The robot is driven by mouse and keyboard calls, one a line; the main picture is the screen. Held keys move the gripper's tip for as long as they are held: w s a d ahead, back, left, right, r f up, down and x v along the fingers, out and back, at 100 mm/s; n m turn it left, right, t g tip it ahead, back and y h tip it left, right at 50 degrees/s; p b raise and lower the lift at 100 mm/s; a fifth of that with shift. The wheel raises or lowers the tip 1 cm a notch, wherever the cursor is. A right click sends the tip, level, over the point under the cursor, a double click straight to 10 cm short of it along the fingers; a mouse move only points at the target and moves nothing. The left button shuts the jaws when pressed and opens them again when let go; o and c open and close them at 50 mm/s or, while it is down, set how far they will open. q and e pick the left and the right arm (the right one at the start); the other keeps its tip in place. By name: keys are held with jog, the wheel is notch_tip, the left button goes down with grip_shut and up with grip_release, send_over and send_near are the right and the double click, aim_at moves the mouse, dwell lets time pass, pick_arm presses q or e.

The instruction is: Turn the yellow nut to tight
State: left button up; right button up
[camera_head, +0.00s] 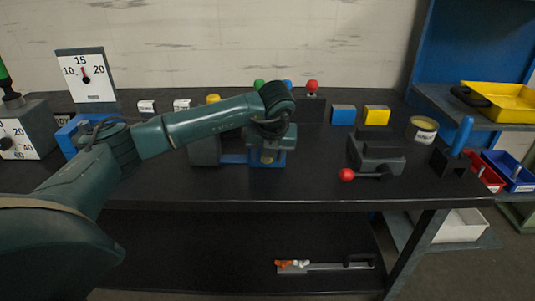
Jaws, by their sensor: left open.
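My left arm reaches in from the left, and my left gripper (268,151) points down over a blue and grey fixture (236,159) near the middle of the bench. A small dull yellowish part shows at its fingertips; I cannot tell whether this is the yellow nut, or whether the gripper touches it. The gripper is open. A yellow round top (213,98) shows just behind my forearm, its lower part hidden. My right gripper is not in view.
A grey block with a red-knobbed lever (346,174) stands to the right on the dark bench (300,188). Blue (342,115) and yellow (377,115) blocks and a tin (422,130) stand behind. A dial (86,75) stands back left. The bench front is clear.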

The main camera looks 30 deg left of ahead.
pick_arm(q)
jog(key=shift+r, duration=0.1)
jog(key=v, duration=1.3)
jog(key=shift+s+d, duration=0.1)
